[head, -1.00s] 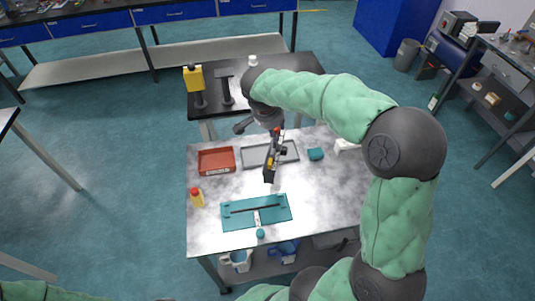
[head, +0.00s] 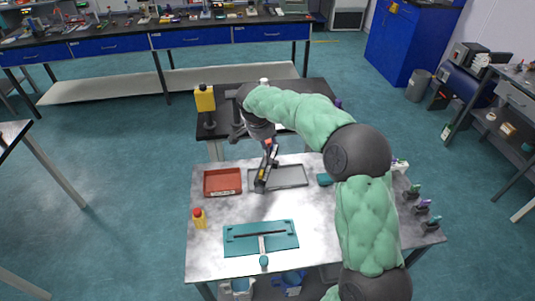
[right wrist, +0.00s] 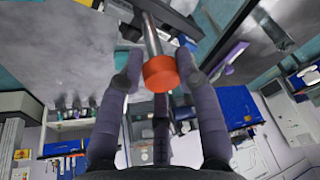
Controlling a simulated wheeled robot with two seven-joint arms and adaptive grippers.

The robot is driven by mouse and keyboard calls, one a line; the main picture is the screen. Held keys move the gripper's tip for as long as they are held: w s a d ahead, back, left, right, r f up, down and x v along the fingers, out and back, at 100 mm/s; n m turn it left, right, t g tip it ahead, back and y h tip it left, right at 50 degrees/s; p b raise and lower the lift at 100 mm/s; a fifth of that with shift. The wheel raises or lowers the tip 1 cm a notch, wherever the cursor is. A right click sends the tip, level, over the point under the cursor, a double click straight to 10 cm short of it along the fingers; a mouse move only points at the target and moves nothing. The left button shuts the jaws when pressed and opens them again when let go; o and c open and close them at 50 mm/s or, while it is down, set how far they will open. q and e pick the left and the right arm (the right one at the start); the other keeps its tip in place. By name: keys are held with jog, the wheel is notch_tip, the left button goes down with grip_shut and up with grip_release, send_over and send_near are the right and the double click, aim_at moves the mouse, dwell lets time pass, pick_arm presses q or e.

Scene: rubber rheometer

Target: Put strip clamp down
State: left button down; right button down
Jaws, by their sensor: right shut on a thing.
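My right gripper (head: 268,148) is shut on the strip clamp (head: 262,179), a dark bar with a metal rod and an orange end. The clamp hangs tilted over the left end of the shallow grey tray (head: 292,177). I cannot tell whether it touches the tray. In the right wrist view, the purple-grey fingers (right wrist: 160,75) stand on either side of the orange end (right wrist: 160,73), with the rod and dark bar beyond. My left gripper is out of view.
A red tray (head: 222,183) stands left of the grey tray. A teal fixture plate (head: 285,245) with a dark bar lies nearer the front. A yellow bottle (head: 199,219) with a red cap stands front left, and a teal block (head: 324,180) lies right. Bare table shows between them.

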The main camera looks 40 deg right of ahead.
aim_at(267, 157)
jog(key=w+f, duration=0.1)
jog(key=w+d+f, duration=0.1)
jog(key=f, duration=0.1)
jog(key=d+f+b, duration=0.1)
jog(key=shift+w+d+f, duration=0.15)
jog(key=shift+w+f, duration=0.2)
jog(key=shift+w, duration=0.05)
notch_tip(267, 157, down, 3)
jog(key=shift+w+f+b, duration=0.1)
jog(key=shift+b, duration=0.7)
jog(key=shift+f, duration=0.3)
jog(key=c, duration=0.9)
grip_release()
jog(key=shift+o, duration=0.2)
jog(key=shift+r, duration=0.1)
